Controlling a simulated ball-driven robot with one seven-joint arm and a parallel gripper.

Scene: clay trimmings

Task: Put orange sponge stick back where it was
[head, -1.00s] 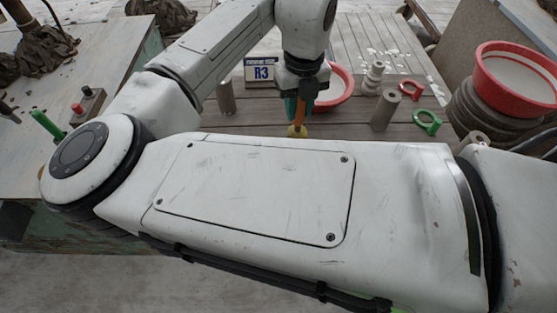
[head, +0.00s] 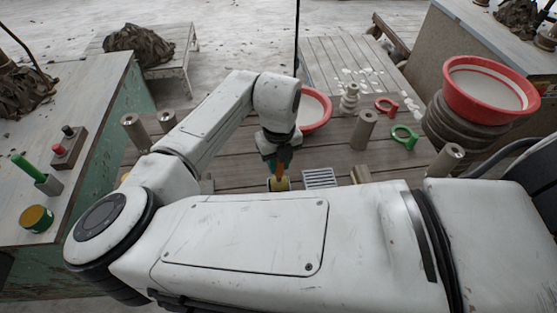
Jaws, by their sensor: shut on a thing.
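My gripper (head: 277,156) points down over the plank table (head: 340,147), partly hidden by my own arm. It is shut on the orange sponge stick (head: 282,168), whose orange shaft shows below the fingers. Its yellow sponge end (head: 282,184) is at the bottom, low over the table, beside or inside a small dark-edged item. I cannot tell whether it is inside or touching. My forearm hides what lies just in front.
A grey slatted rack (head: 320,178) lies just right of the stick. A red basin (head: 316,113), grey cylinder (head: 363,130), green clamp (head: 404,137) and red clamp (head: 386,105) stand beyond. A left bench holds a green stick (head: 25,167) and yellow-topped can (head: 36,219).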

